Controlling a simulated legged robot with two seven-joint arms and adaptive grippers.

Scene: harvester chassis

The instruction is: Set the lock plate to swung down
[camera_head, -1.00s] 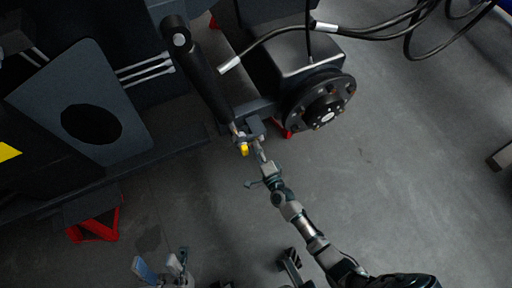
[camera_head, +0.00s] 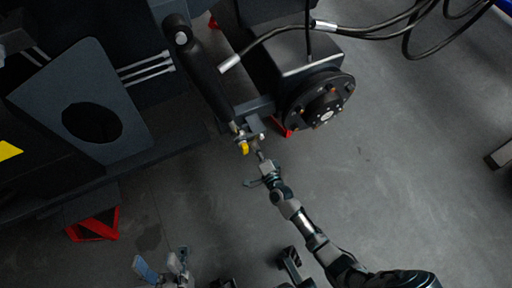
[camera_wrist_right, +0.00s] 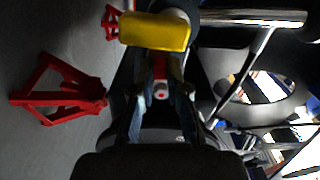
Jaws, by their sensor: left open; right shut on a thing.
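A small yellow piece (camera_head: 244,147) sits at the lower end of a black cylinder (camera_head: 207,80), beside a small grey bracket (camera_head: 257,128). In the right wrist view the yellow piece (camera_wrist_right: 155,31) is a block just beyond my fingertips. My right gripper (camera_head: 260,155) reaches up to this spot. In the wrist view its fingers (camera_wrist_right: 160,88) are closed around a small red and grey part (camera_wrist_right: 160,72). I cannot tell for sure which of these pieces is the lock plate. My left gripper (camera_head: 161,266) is open and empty, low in the head view, apart from the chassis.
A black wheel hub (camera_head: 320,100) stands right of the cylinder. A dark chassis plate with a round hole (camera_head: 62,100) is at the left. Red stands (camera_head: 95,226) are under the chassis. Black hoses (camera_head: 375,36) hang at the top right.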

